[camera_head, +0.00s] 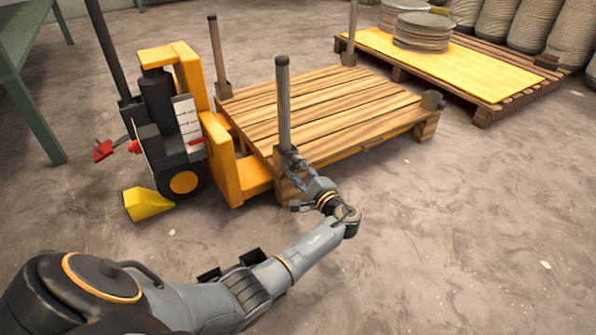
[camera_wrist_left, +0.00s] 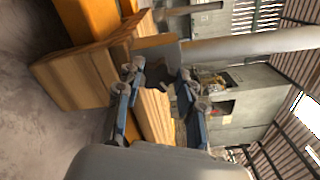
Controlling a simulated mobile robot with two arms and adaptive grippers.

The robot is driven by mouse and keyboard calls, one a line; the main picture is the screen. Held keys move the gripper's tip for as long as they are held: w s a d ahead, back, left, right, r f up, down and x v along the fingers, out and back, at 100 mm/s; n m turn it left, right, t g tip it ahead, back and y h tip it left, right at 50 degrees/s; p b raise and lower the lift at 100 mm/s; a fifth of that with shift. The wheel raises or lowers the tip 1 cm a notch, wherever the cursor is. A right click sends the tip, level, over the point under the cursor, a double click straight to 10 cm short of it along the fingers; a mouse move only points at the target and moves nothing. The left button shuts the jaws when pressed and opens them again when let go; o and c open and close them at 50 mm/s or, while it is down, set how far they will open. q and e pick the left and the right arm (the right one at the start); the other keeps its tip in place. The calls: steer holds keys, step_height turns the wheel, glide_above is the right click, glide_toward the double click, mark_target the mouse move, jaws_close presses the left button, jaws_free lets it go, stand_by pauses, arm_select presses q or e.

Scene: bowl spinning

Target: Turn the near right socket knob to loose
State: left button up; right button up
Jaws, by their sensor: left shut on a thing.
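My left gripper (camera_head: 296,168) reaches the pallet corner closest to me, at the foot of an upright grey post (camera_head: 283,95). The post stands in a dark socket (camera_head: 281,157) on the wooden pallet (camera_head: 330,110). In the left wrist view the two blue-grey fingers (camera_wrist_left: 158,90) stand either side of a small dark part, which I take as the socket knob (camera_wrist_left: 158,72). The gripper is shut on it. The fingers partly hide the knob, so its turn angle is unclear. The post (camera_wrist_left: 250,45) runs off to the right there. My right gripper is not in view.
A yellow pallet truck (camera_head: 215,140) stands at the pallet's left end. Another pallet with stacked discs (camera_head: 422,32) stands behind. The floor to the right is clear.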

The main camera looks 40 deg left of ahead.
arm_select(q)
steer(key=n, duration=0.6)
steer(key=shift+a+f+b, duration=0.1)
steer(key=shift+f+b, duration=0.05)
steer(key=shift+b, duration=0.15)
steer(key=n, duration=0.6)
steer(key=shift+f, duration=0.1)
steer(key=shift+n, duration=0.4)
steer(key=o, duration=1.2)
steer(key=shift+a, duration=0.1)
steer(key=shift+c, duration=0.2)
steer(key=shift+r, duration=0.4)
step_height(320, 180, up, 10)
steer(key=shift+s+f, duration=0.1)
steer(key=shift+f, duration=0.25)
